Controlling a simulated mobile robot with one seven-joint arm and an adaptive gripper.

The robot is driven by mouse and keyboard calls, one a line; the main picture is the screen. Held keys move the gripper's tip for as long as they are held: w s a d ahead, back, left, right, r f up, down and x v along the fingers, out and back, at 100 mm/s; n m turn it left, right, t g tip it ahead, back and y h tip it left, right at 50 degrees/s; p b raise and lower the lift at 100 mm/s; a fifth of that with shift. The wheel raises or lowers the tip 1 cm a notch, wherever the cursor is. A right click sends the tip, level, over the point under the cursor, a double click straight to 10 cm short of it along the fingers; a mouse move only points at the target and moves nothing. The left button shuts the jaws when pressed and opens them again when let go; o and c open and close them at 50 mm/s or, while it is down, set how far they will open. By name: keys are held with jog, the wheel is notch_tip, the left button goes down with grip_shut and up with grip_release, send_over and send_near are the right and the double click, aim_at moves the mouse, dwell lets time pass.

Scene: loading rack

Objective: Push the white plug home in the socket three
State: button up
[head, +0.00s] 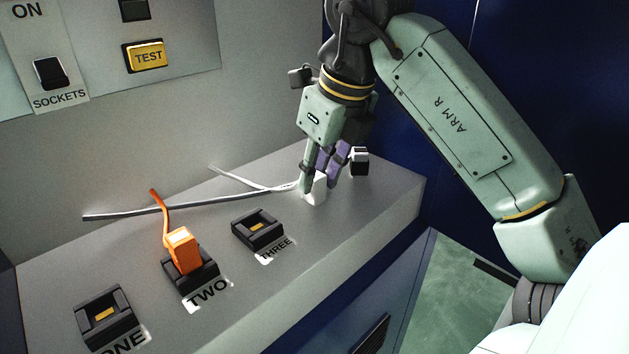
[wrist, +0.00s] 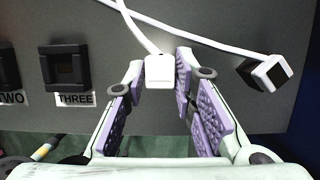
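The white plug (head: 317,190) is at the bench top, right of socket three. In the wrist view the white plug (wrist: 160,72) sits between my fingertips, its cable running away from me. My gripper (head: 320,184) points down over it; in the wrist view both fingers of my gripper (wrist: 160,80) appear to touch its sides. Whether it is lifted off the bench is hard to tell. Socket three (head: 258,230) is black and empty, labelled THREE, to the left of my gripper. It also shows in the wrist view (wrist: 66,68).
A second white plug with a black face (head: 360,160) lies right of my gripper. An orange plug (head: 183,250) stands in socket two (head: 192,277). Socket one (head: 104,317) is empty. White and grey cables (head: 150,212) cross the bench behind. A wall panel with switches stands at the back left.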

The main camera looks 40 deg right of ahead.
aim_at(318, 176)
grip_shut()
dwell(0.3)
jog(key=shift+r, duration=0.1)
dwell(0.4)
notch_tip(318, 176, up, 8)
jog(key=p, duration=0.6)
